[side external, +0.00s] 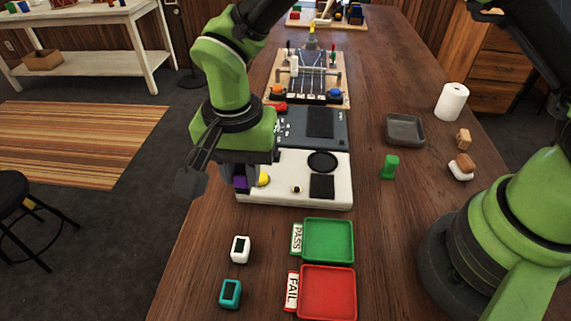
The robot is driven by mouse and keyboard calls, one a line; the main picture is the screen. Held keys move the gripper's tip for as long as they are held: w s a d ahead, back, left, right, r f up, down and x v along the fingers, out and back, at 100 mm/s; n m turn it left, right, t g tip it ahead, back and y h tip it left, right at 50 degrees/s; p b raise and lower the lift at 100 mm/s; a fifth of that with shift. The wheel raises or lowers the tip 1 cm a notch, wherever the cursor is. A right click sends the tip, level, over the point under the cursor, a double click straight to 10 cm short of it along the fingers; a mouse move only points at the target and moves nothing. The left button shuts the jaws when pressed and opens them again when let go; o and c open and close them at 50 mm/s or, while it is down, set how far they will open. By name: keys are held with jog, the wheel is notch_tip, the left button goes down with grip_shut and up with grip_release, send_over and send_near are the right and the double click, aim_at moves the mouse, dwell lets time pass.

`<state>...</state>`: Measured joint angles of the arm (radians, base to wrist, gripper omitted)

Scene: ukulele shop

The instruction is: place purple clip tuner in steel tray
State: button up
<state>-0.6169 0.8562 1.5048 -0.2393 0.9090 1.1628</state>
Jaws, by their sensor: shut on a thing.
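The purple clip tuner (240,183) shows as a small purple patch at the left edge of the white board, mostly hidden by my gripper. My gripper (238,177) points down and is shut on the purple tuner. I cannot tell whether the tuner touches the table. The steel tray (390,141) is a grey, shallow, empty square tray on the right side of the table, apart from my gripper.
The white board (275,192) has a yellow item (263,179) close to my gripper. White (240,249) and teal (230,293) tuners, PASS (328,240) and FAIL (328,292) trays stand nearer. A green object (390,166) stands near the steel tray.

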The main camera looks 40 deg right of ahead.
jog(key=shift+d+r, duration=0.1)
jog(key=shift+r, duration=0.2)
jog(key=w+d+m, duration=0.5)
jog(key=d, duration=0.6)
jog(key=m, duration=1.3)
send_over(403, 133)
notch_tip(403, 133, down, 4)
jog(key=shift+f, duration=2.75)
